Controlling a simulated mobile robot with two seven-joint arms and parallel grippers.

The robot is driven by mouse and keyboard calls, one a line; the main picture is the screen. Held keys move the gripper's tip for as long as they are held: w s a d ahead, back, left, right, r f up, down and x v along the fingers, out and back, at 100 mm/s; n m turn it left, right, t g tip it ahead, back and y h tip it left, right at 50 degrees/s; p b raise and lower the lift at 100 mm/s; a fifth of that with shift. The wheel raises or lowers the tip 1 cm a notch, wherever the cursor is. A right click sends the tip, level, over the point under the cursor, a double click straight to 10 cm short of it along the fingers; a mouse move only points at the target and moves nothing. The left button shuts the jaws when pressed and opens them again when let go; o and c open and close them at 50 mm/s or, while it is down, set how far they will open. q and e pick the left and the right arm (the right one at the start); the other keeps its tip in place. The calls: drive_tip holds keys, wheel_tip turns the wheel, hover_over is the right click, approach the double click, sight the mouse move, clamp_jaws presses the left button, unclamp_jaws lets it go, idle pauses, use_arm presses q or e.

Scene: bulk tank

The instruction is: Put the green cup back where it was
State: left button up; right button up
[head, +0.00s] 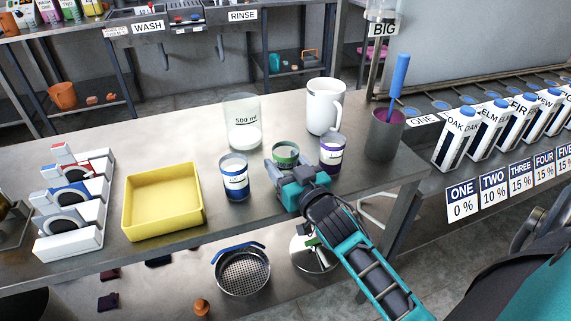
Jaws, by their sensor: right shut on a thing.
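The green cup (285,151) is on or just above the steel table, between the blue cup (235,177) and the purple cup (330,153). My right gripper (283,166) reaches in from the lower right and is shut on the green cup. The gripper hides the cup's lower part, so I cannot tell whether its base touches the table. The cup looks upright. My left gripper is not in view.
A clear 500 ml beaker (242,122) and a white jug (325,106) stand behind the cups. A grey pot with a blue-handled tool (384,134) stands at right. A yellow tray (163,200) is left. Bare table lies between the tray and beaker.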

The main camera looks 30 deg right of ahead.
drive_tip(key=o, duration=1)
drive_tip(key=shift+f, duration=0.1)
drive_tip(key=shift+c, duration=0.2)
drive_tip(key=shift+o, duration=0.7)
use_arm(q)
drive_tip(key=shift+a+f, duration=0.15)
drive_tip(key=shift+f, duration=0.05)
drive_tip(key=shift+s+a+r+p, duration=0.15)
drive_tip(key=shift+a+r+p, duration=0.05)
drive_tip(key=shift+p, duration=0.25)
use_arm(e)
drive_tip(key=s+a, duration=0.1)
drive_tip(key=s, duration=1.1)
drive_tip(key=shift+a, duration=0.15)
